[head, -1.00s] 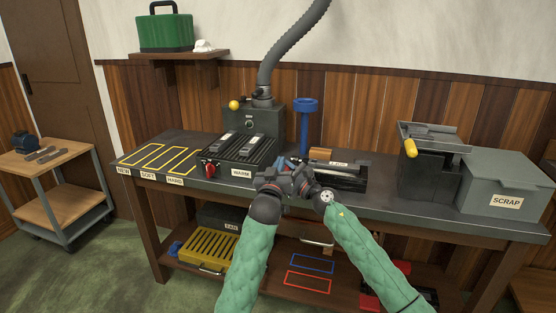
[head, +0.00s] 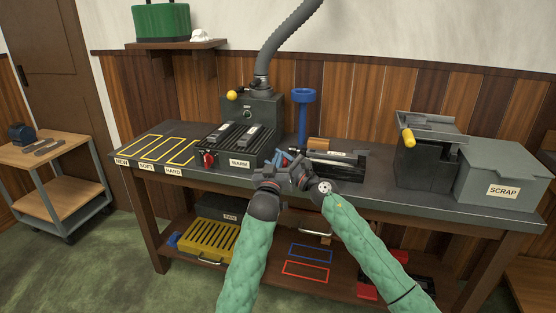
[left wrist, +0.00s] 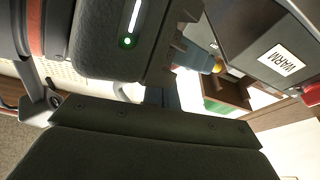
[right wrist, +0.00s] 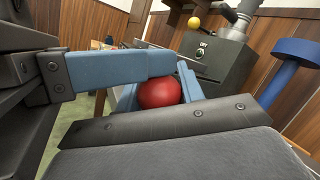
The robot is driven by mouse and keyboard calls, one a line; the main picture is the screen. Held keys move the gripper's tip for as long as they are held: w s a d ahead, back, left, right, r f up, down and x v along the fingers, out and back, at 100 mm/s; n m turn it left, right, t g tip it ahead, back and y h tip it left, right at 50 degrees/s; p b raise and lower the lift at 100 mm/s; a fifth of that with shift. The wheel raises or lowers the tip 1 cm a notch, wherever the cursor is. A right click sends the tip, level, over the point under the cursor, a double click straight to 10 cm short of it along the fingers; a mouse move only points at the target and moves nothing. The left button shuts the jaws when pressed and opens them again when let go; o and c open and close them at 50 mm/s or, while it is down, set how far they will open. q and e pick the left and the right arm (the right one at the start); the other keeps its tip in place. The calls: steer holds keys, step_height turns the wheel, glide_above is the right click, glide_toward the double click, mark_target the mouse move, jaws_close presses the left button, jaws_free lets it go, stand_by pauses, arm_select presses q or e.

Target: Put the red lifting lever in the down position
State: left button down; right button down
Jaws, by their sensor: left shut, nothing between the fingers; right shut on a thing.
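A red ball knob (right wrist: 160,92), seemingly the end of the red lifting lever, sits between the blue fingers of my right gripper (right wrist: 165,80) in the right wrist view. That gripper is shut on it. The lever's shaft is hidden, so its angle cannot be told. In the head view my right gripper (head: 290,160) is at the bench's front edge, left of the black casting unit (head: 335,167). My left gripper (head: 277,160) is close beside it, shut and empty. Its blue fingertip shows in the left wrist view (left wrist: 203,62).
The WARM plate (head: 239,164) with its red knob (head: 208,160) lies left of the grippers. A blue funnel stand (head: 304,110) rises behind. A dark machine with a yellow handle (head: 408,138) and the SCRAP bin (head: 503,176) stand right.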

steer(key=c, duration=0.9)
jaws_free()
steer(key=shift+r, duration=0.75)
arm_select(q)
steer(key=shift+f, duration=0.75)
arm_select(e)
steer(key=shift+f, duration=0.2)
